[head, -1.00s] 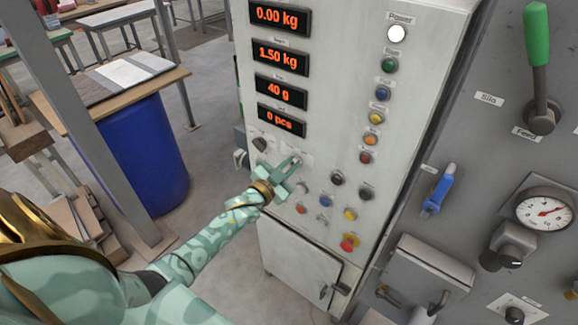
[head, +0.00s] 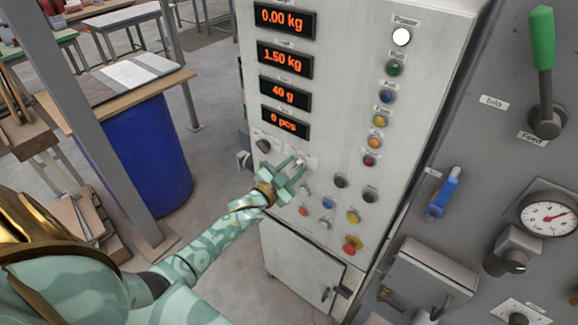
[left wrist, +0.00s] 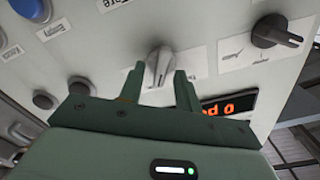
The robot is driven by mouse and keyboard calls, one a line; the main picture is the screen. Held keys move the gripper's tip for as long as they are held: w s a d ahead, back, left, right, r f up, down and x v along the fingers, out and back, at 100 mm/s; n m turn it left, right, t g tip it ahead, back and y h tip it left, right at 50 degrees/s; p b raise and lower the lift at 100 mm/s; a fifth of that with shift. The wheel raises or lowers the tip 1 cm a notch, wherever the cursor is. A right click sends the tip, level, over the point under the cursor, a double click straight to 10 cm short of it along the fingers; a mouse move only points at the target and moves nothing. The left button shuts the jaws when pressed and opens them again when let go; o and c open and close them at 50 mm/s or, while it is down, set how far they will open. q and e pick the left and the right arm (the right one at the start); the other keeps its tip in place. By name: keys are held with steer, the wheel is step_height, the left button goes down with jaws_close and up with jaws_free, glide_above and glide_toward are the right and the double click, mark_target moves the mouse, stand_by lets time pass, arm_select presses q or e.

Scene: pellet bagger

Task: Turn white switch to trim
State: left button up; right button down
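The white switch (left wrist: 160,66) is a pale, ridged rotary knob on the panel. In the left wrist view it lies just beyond and between my left fingertips, and a clear gap shows between the fingers. In the head view the switch (head: 301,162) is partly covered by my left gripper (head: 291,172), which is at the panel below the displays. My left gripper (left wrist: 158,80) is open; whether a finger touches the knob I cannot tell. The labels by the switch are partly hidden and unreadable. My right gripper is not in view.
A black knob (head: 263,146) sits left of the switch; it also shows in the left wrist view (left wrist: 278,36). Several coloured buttons and a red-and-yellow stop button (head: 352,244) lie right and below. A blue barrel (head: 140,150) stands left of the cabinet (head: 345,50).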

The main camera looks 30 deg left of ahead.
arm_select(q)
steer(key=s+a, duration=0.1)
steer(key=s, duration=1.5)
steer(key=shift+s+a, duration=0.15)
steer(key=shift+f, duration=0.15)
